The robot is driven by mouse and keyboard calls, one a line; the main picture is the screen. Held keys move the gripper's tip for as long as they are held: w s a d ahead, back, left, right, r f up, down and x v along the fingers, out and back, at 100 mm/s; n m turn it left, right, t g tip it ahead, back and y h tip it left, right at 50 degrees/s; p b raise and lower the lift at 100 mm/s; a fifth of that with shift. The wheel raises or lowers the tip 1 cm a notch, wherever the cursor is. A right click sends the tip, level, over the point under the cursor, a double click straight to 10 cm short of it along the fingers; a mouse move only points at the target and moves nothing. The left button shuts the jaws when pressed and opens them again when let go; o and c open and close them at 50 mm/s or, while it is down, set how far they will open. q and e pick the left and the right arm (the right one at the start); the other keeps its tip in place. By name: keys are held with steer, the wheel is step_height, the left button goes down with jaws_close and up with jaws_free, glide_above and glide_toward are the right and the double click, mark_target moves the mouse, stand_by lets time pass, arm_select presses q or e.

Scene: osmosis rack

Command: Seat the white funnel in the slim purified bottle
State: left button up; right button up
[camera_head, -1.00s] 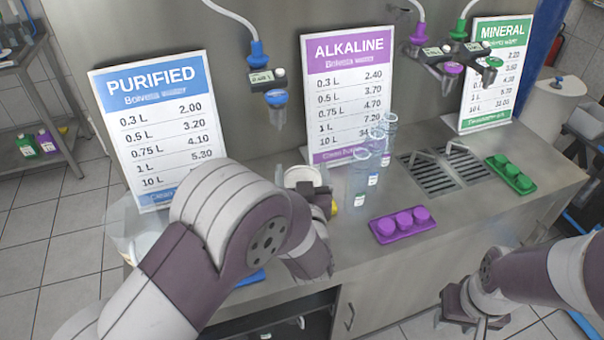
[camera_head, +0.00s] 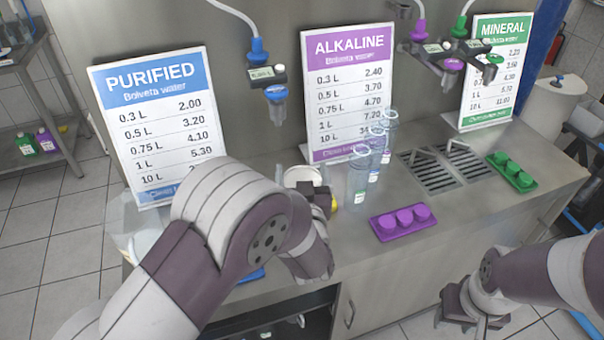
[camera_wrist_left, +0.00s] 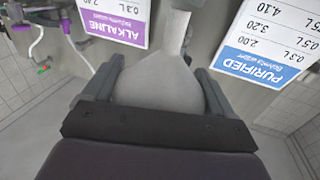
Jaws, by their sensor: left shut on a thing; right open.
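The white funnel (camera_wrist_left: 158,78) sits between the fingers of my left gripper (camera_wrist_left: 160,66), which is shut on it. Its narrow spout points to the top of the left wrist view. In the head view the funnel's pale round rim (camera_head: 302,176) shows beside my left gripper (camera_head: 318,192), partly hidden by my arm. Three slim clear bottles stand in a row just right of it, apart from the funnel. My right gripper (camera_head: 474,312) is open and empty, low in front of the counter.
A purple cap tray (camera_head: 381,229) lies in front of the bottles and a green cap tray (camera_head: 527,187) at the right. The blue purified nozzle (camera_head: 276,104) hangs above the funnel. Drain grates (camera_head: 434,179) lie right of the bottles. A clear container (camera_head: 128,228) stands at the left.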

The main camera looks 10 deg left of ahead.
arm_select(q)
steer(key=shift+f, duration=0.15)
steer(key=shift+f+b, duration=0.9)
steer(key=shift+f, duration=0.1)
steer(key=shift+f+b, duration=0.45)
steer(key=o, duration=0.8)
steer(key=shift+s+d, duration=0.1)
